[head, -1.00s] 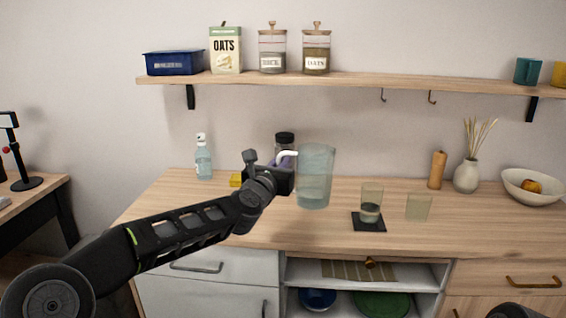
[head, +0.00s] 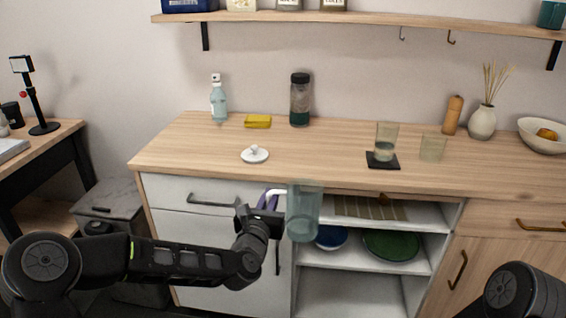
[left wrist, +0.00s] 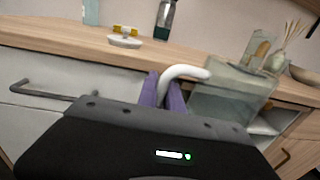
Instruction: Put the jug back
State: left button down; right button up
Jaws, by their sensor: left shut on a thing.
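The jug (head: 304,212) is a clear, bluish, tapered vessel with a white handle. My left gripper (head: 268,200) is shut on the handle, with the jug's body to the right of the fingers. The jug hangs upright in front of the cabinet, its rim near the counter's front edge and its body before the open shelves. In the left wrist view the purple fingers (left wrist: 170,92) close on the white handle, and the jug (left wrist: 230,97) looks tilted there. My right gripper is out of view; only part of my right arm shows at the lower right.
Below the counter (head: 330,155), an open cabinet holds a striped mat (head: 365,209), a blue bowl (head: 332,238) and a green plate (head: 391,246).

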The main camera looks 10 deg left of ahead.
pick_arm(q)
jog(key=s+a+f+b, duration=0.2)
jog(key=s+a+f, duration=0.1)
jog(key=f, duration=0.4)
jog(key=s+a+f+n+y+b, duration=0.1)
jog(key=s+a+f+b, duration=0.1)
jog(key=s+a+f, duration=0.2)
notch_tip(320, 180, down, 3)
jog(key=shift+s+r+y, duration=0.1)
jog(key=shift+s+y, duration=0.2)
jog(key=shift+s, duration=0.65)
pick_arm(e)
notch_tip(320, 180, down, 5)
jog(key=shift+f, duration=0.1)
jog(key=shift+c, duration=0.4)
